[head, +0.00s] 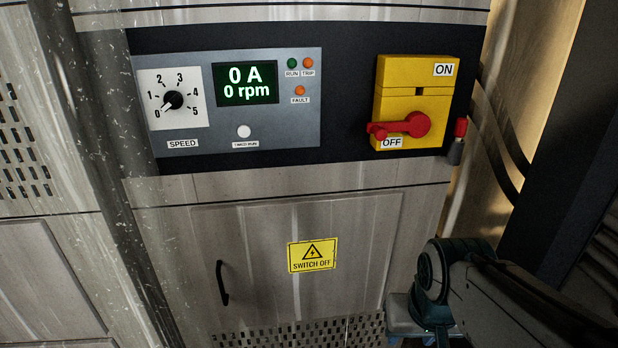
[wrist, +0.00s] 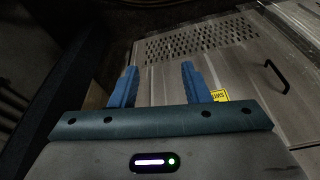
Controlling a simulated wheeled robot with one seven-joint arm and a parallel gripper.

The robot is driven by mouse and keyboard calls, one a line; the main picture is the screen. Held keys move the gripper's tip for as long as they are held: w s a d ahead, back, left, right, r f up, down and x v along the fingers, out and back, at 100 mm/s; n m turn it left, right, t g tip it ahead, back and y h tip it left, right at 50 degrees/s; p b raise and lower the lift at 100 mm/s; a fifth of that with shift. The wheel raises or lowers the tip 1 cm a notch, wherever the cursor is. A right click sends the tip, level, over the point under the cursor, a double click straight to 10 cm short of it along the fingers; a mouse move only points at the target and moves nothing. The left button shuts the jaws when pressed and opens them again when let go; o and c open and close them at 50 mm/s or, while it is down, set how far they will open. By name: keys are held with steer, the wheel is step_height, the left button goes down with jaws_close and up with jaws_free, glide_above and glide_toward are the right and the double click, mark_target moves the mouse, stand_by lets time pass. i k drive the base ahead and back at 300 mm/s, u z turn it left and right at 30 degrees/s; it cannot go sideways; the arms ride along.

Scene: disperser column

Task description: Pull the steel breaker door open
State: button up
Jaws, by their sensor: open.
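The steel breaker door (head: 345,225) is a flat grey panel under the control panel. It looks shut. It has a black bar handle (head: 222,283) near its left edge and a yellow "SWITCH OFF" label (head: 312,256). My gripper is at the lower right of the head view, where its fingers are largely out of sight. In the wrist view my gripper (wrist: 158,84) is open, with two blue fingers apart and nothing between them. The door (wrist: 222,68) shows beyond the fingers, with its handle (wrist: 277,76) to their right. My gripper is away from the handle.
A yellow switch box (head: 416,80) has its red lever (head: 402,126) towards OFF. The grey control panel (head: 235,100) reads 0 A and 0 rpm. A vertical pipe (head: 95,110) stands left of the door. A dark upright (head: 570,130) stands at the right.

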mark_target(283, 261)
steer(key=u, duration=0.35)
steer(key=k, duration=1.05)
steer(key=u, duration=1.5)
steer(key=i, duration=1.5)
steer(key=z, duration=0.95)
